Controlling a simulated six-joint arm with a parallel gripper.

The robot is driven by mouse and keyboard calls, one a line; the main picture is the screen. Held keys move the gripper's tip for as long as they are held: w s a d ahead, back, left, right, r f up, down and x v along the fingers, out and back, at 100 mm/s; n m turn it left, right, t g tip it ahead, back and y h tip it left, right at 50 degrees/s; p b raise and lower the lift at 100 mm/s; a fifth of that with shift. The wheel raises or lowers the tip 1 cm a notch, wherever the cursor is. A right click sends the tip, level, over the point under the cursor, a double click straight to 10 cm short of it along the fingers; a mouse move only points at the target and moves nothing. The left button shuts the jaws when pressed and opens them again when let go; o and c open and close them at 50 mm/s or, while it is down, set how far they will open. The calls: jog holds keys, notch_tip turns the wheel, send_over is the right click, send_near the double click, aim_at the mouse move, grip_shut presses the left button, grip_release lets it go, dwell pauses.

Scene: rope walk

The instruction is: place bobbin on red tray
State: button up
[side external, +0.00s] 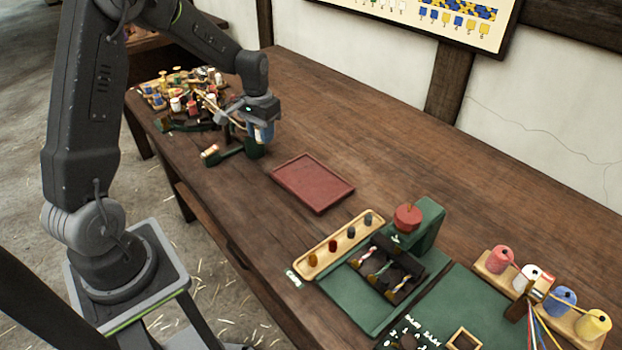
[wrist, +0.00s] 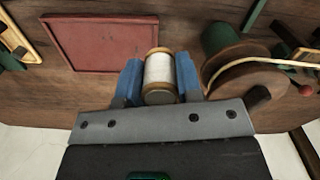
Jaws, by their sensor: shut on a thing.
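My gripper (wrist: 158,82) has blue fingers and is shut on a bobbin (wrist: 158,72) with white thread and wooden ends, seen in the wrist view. In the side external view my gripper (side external: 262,133) is over the far left part of the table, and the bobbin cannot be made out there. The red tray (side external: 312,183) lies flat and empty on the table, to the right of my gripper. In the wrist view the red tray (wrist: 97,42) shows at the upper left, apart from the bobbin.
A green device with a wooden wheel (wrist: 245,82) stands close beside my gripper. Behind it sits a cluster of small spools (side external: 180,95). A wooden rack (side external: 335,245) and a green machine (side external: 420,230) stand right of the tray. Coloured yarn cones (side external: 560,300) stand at the far right.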

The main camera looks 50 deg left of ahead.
send_over(312, 180)
jog(key=shift+m, duration=0.4)
notch_tip(312, 180, down, 7)
jog(key=shift+s+r, duration=0.1)
jog(key=shift+f, duration=2.1)
jog(key=shift+f, duration=0.15)
jog(key=o, duration=0.9)
